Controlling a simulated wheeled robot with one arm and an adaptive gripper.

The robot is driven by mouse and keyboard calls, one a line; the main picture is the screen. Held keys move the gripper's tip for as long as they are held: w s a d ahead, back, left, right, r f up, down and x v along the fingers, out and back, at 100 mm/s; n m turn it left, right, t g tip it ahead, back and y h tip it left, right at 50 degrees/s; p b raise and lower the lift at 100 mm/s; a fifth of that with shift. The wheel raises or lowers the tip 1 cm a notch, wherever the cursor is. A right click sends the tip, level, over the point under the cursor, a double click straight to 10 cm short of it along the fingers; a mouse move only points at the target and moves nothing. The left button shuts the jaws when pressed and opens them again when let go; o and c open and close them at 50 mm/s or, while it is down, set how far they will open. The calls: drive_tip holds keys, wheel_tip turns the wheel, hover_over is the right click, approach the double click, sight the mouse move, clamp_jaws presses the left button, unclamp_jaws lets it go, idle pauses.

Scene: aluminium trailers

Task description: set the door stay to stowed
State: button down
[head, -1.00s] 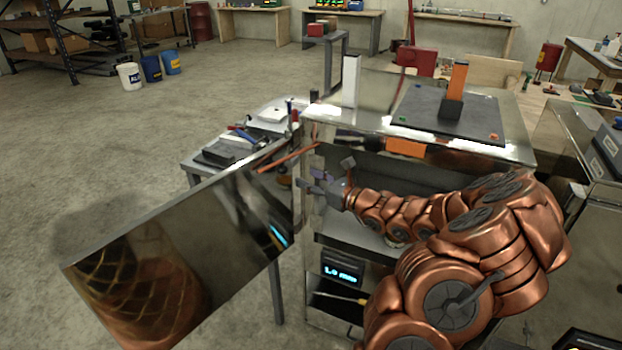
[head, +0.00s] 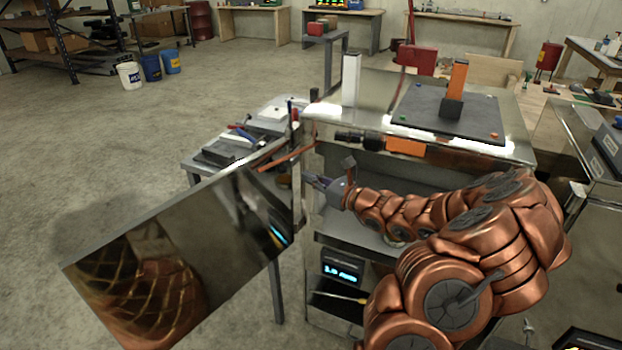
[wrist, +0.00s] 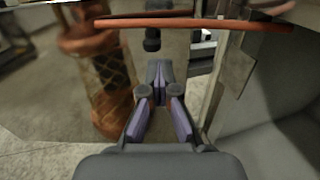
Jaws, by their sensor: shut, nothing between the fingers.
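The door stay is an orange-red rod (head: 285,157) spanning from the top of the open door (head: 190,262) to the cabinet's front frame (head: 309,200). In the wrist view the rod (wrist: 190,21) crosses the top of the picture almost level. The door is a mirror-like metal panel swung out to the left. My gripper (head: 311,181) is at the cabinet opening, below the stay and apart from it. In the wrist view its fingertips (wrist: 160,72) are together with nothing between them. The stay's end fittings are too small to make out.
A side table (head: 195,168) with tools stands behind the door. The cabinet top (head: 375,92) carries a white post (head: 351,80) and a dark plate (head: 425,117) with an orange-topped post. A lit display (head: 342,270) sits below my arm. Open floor lies to the left.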

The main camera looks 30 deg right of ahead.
idle(0.3)
drive_tip(key=c, duration=0.9)
unclamp_jaws()
drive_tip(key=shift+s, duration=0.1)
drive_tip(key=shift+v, duration=5.9)
drive_tip(key=shift+d, duration=0.1)
drive_tip(key=shift+c, duration=0.2)
